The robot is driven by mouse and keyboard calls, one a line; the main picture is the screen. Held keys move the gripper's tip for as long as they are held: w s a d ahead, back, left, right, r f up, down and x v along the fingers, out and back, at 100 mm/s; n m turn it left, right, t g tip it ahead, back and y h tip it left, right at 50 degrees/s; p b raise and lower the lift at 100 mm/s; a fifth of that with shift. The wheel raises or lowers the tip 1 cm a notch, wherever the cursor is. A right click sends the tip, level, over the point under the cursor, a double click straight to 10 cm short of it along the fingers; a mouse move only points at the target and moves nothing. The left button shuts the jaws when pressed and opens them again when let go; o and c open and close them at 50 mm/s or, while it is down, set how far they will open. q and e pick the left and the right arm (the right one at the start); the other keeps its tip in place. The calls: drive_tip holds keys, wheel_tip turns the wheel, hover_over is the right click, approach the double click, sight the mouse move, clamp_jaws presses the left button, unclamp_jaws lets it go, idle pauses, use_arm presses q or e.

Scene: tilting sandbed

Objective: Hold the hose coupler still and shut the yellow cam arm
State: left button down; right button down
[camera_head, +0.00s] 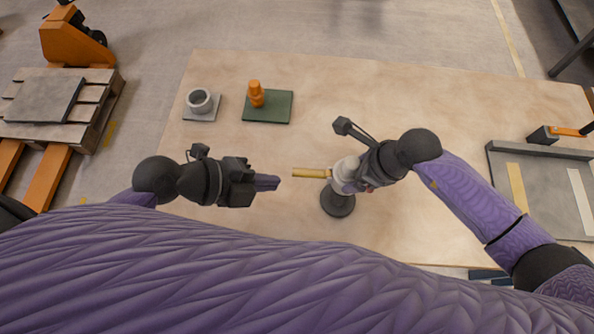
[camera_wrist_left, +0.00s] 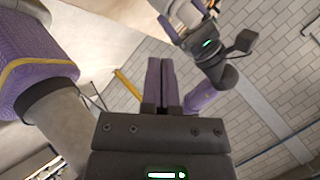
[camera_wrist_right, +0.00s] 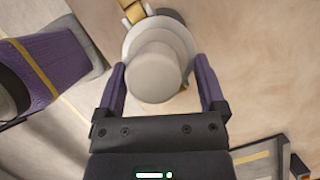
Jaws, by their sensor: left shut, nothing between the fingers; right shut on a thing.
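The pale hose coupler (camera_head: 345,173) stands above a dark round base (camera_head: 338,203) near the table's front middle. Its yellow cam arm (camera_head: 311,173) sticks out to the left, roughly level. My right gripper (camera_head: 357,182) is shut on the coupler. In the right wrist view the coupler (camera_wrist_right: 158,65) sits between the fingers, with part of the yellow cam arm (camera_wrist_right: 132,9) at the top edge. My left gripper (camera_head: 272,182) is shut and empty, its tips just left of the cam arm's free end with a small gap in the picture. Its closed fingers (camera_wrist_left: 162,80) show in the left wrist view.
A grey ring (camera_head: 200,101) on a grey plate and an orange fitting (camera_head: 256,94) on a green plate (camera_head: 280,110) stand at the back left. A grey tray (camera_head: 505,149) lies at the right. The table (camera_head: 430,100) is clear behind the coupler.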

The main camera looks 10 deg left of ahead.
use_arm(q)
drive_tip(key=n, duration=0.2)
drive_tip(key=s+a+r+n+t, duration=0.1)
drive_tip(key=n, duration=0.1)
drive_tip(key=a+n, duration=0.1)
drive_tip(key=n, duration=0.1)
drive_tip(key=shift+s+a+r+y, duration=0.15)
drive_tip(key=shift+s+y, duration=0.1)
drive_tip(key=shift+y, duration=0.15)
approach(310, 176)
drive_tip(key=x, duration=0.5)
drive_tip(key=shift+w+d, duration=0.2)
drive_tip(key=shift+d, duration=0.3)
drive_tip(key=shift+w+f, duration=0.2)
drive_tip(key=shift+f, duration=0.15)
drive_tip(key=shift+t, duration=0.3)
drive_tip(key=shift+f+n+h, duration=0.25)
drive_tip(key=shift+n+h, duration=0.05)
drive_tip(key=shift+h, duration=0.2)
drive_tip(key=shift+s+a, duration=0.1)
